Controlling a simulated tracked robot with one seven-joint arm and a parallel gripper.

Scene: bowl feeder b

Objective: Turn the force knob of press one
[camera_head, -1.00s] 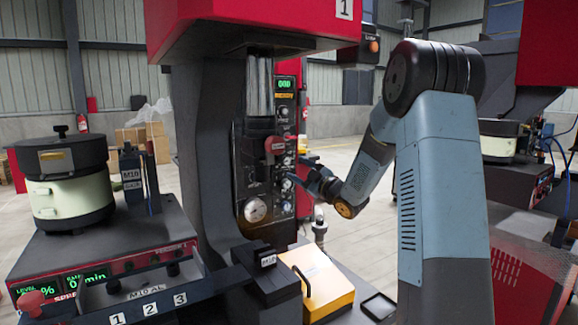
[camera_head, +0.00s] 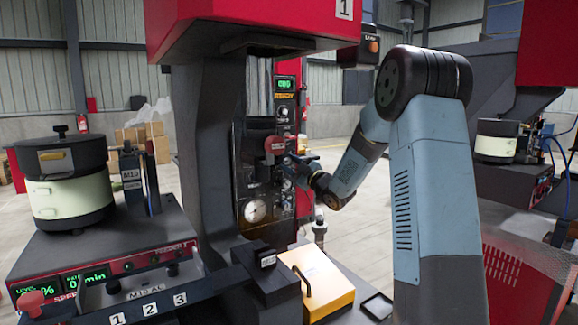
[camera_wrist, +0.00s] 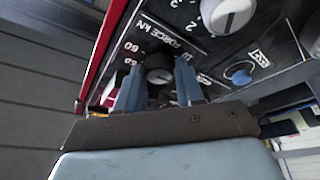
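The force knob (camera_wrist: 158,70) is a small dark round knob on the black panel, next to a "FORCE kN" label and a printed scale, in the wrist view. My gripper (camera_wrist: 158,80) has its two blue-grey fingers apart, one on each side of the knob. Narrow gaps seem to show between fingers and knob; contact cannot be made out. In the head view, my gripper (camera_head: 294,168) is at the front panel of press one (camera_head: 205,130), the red and black machine marked 1. There the arm and fingers hide the force knob.
In the wrist view, a larger white dial (camera_wrist: 228,14) and a blue button (camera_wrist: 239,73) sit near the fingers. A red knob (camera_head: 274,145) and a round gauge (camera_head: 256,210) are close by on the press. A yellow box (camera_head: 322,283) stands below.

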